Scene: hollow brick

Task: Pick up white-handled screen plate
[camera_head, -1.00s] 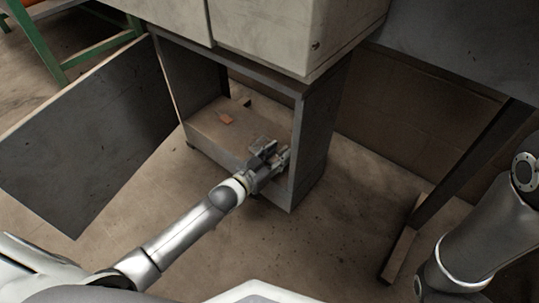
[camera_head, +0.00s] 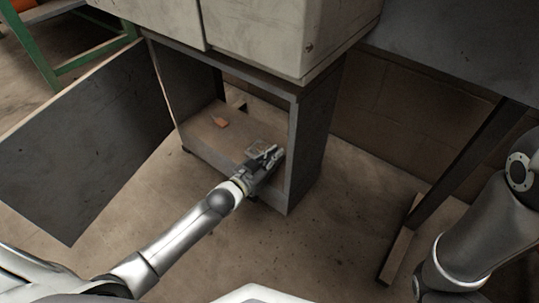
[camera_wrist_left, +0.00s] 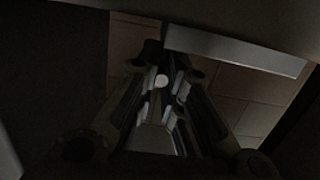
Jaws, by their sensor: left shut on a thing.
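My left gripper (camera_head: 270,155) reaches into the right side of the open lower cabinet, close to its right wall. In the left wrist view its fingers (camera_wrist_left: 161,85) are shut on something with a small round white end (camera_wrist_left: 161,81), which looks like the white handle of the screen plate. The plate itself is not clearly told apart from the gripper; the picture is dark there. My right gripper is out of view; only my right arm shows at the right edge.
A pale bar (camera_wrist_left: 235,48) crosses the wrist view. Floor in front is clear.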

